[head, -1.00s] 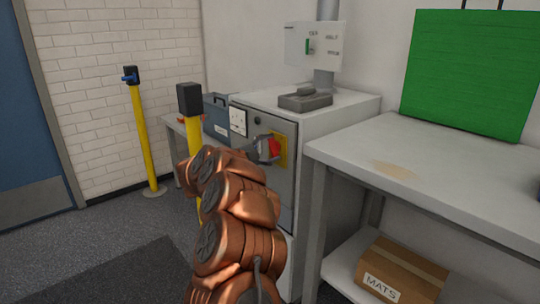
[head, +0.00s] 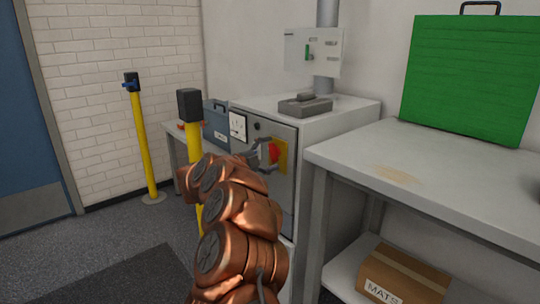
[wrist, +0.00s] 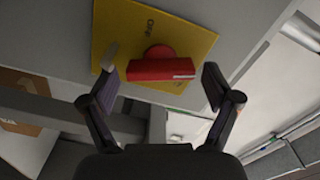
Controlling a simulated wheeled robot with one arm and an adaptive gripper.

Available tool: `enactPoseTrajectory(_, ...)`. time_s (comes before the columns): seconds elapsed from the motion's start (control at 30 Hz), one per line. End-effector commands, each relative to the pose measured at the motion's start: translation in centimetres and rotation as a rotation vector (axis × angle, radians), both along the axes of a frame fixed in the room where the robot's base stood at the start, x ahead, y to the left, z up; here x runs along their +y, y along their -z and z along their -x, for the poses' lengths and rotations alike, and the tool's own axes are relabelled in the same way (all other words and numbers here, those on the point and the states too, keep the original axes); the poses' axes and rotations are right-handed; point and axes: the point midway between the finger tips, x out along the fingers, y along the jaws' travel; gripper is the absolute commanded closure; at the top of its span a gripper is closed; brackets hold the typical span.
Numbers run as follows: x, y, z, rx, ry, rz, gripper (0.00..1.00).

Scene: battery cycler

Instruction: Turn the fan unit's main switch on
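The main switch is a red rotary handle (head: 274,152) on a yellow plate (head: 284,155), on the front of a grey cabinet (head: 286,187). In the wrist view, the red handle (wrist: 160,70) lies crosswise on the yellow plate (wrist: 190,38), its bar pointing toward both fingers. My gripper (head: 263,152) is in front of the switch. In the wrist view, my gripper (wrist: 160,80) is open, with one finger on each side of the handle and visible gaps. Whether a finger touches the plate is unclear. My arm hides the cabinet's lower left front.
A white socket plate (head: 238,126) is left of the switch. A grey device (head: 305,105) lies on the cabinet. A yellow post (head: 194,140) stands close left of my arm. A grey workbench (head: 430,165) bounds the right side, with a MATS box (head: 400,278) below.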

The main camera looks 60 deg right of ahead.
Motion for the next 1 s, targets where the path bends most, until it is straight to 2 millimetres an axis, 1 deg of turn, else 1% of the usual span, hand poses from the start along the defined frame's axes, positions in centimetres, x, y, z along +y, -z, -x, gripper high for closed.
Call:
enactPoseTrajectory(0.33, 0.1, 0.0, -0.1, 0.0, -0.001, 0.001, 0.06)
enactPoseTrajectory(0.47, 0.9, 0.0, -0.4, 0.0, -0.002, 0.0, 0.06)
enactPoseTrajectory(0.57, 2.4, 0.0, -0.9, 0.0, -0.007, -0.002, 0.06)
enactPoseTrajectory(0.9, 8.5, -0.1, -2.5, -0.001, -0.003, 0.0, 0.06)
enactPoseTrajectory(1.0, 9.8, 0.0, -2.9, 0.0, -0.004, -0.001, 0.06)
